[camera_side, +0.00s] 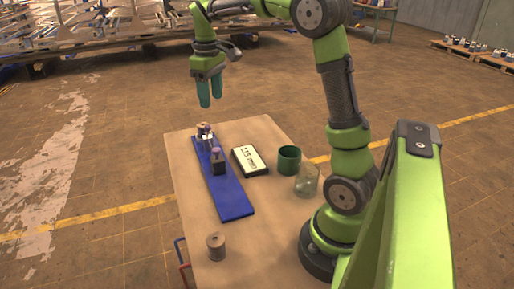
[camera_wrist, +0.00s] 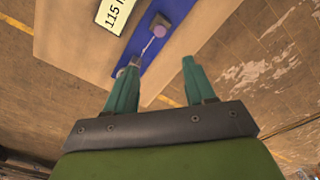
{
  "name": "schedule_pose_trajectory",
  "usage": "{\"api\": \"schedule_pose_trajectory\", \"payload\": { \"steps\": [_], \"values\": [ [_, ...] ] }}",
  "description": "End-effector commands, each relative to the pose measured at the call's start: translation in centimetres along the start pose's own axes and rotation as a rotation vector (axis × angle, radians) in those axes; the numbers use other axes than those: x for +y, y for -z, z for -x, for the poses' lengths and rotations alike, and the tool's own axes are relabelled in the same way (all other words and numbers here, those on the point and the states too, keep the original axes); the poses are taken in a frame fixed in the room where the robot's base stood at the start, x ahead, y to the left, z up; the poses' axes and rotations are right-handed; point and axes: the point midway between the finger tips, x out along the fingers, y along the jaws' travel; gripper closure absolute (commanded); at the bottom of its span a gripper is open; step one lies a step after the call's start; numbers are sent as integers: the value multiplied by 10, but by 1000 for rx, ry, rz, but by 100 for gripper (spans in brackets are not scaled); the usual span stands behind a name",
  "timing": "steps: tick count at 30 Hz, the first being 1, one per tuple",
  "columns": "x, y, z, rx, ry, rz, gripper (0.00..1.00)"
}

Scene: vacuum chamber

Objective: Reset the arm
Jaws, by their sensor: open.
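My gripper (camera_side: 210,92) is raised in the air above the far end of the table in the side view, with teal fingers pointing down. It touches nothing there. In the wrist view its two fingers (camera_wrist: 158,80) stand well apart with nothing held between them. My green arm rises from its base at the right side of the table and bends over to the left.
The table (camera_side: 185,190) carries a blue board (camera_side: 234,202) with small fixtures, a display reading "115" (camera_side: 250,160), a green cup (camera_side: 289,160), a clear glass (camera_side: 307,181) and a grey cylinder (camera_side: 216,246). The air around my gripper is clear.

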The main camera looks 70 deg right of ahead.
Motion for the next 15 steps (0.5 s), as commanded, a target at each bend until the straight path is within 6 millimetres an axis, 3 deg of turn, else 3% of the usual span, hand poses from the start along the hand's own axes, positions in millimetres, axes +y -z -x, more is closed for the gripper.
{"api": "schedule_pose_trajectory", "payload": {
  "steps": [15],
  "values": [
    [2, 3, -4, 19, -11, -69, 46]
  ]
}}
